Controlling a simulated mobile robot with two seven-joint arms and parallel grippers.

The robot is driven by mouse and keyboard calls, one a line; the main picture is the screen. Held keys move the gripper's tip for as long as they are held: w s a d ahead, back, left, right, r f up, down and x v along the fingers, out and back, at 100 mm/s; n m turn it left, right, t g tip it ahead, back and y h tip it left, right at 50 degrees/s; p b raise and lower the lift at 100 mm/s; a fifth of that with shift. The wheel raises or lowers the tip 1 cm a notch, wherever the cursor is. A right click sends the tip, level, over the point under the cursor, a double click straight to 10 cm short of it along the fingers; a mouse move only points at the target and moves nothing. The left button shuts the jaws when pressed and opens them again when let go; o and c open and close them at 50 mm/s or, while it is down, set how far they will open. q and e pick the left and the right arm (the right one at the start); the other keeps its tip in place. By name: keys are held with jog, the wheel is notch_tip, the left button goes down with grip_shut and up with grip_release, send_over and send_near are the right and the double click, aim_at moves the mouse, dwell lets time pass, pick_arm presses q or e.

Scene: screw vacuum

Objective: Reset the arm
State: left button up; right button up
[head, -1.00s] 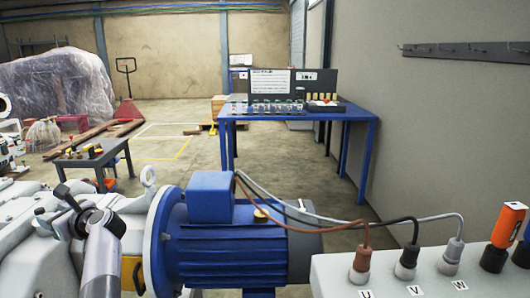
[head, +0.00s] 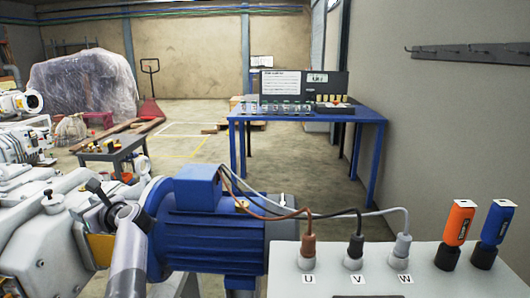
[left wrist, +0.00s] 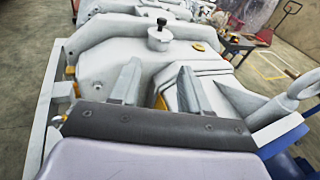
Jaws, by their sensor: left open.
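My left gripper (left wrist: 159,68) shows in the left wrist view with its two pale grey fingers apart and nothing between them. It is over the light grey pump body (left wrist: 110,62), and a black knob (left wrist: 160,35) stands beyond the fingertips. Whether the fingers touch the pump cannot be told. In the head view a grey tube-like link (head: 128,262), which looks like part of my left arm, rises at the lower left before the blue motor (head: 205,232). The fingers are not clear there. My right gripper is not in view.
A grey terminal box (head: 340,275) with U, V, W plugs, cables and orange (head: 457,222) and blue (head: 493,222) plugs stands at the lower right. A blue table (head: 370,118) with a panel is behind. A lifting eye (left wrist: 305,85) sticks up beside the pump. Open floor lies behind.

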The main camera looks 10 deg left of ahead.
pick_arm(q)
jog(key=s+d+f+m+t+h+p, duration=0.3)
jog(key=d+m+t+h, duration=0.5)
jog(key=m, duration=1)
jog(key=s+d+f+m+t+h+p, duration=0.35)
jog(key=d+m+t, duration=0.45)
jog(key=m, duration=1)
jog(key=s+d+f+m+g+h+p, duration=0.1)
jog(key=s+d+f+m+g+h, duration=0.2)
jog(key=s+d+f+m+g, duration=0.2)
jog(key=s+d+f+m+g+h+p, duration=0.2)
jog(key=s+d+f+m+g, duration=0.3)
jog(key=s, duration=1.3)
jog(key=d+f+m+h, duration=0.1)
jog(key=d+f+m, duration=0.2)
jog(key=d+m, duration=0.4)
jog(key=shift+d+f+m+h, duration=0.15)
jog(key=shift+d+m+h, duration=0.15)
jog(key=shift+m+h, duration=0.1)
jog(key=shift+s, duration=0.1)
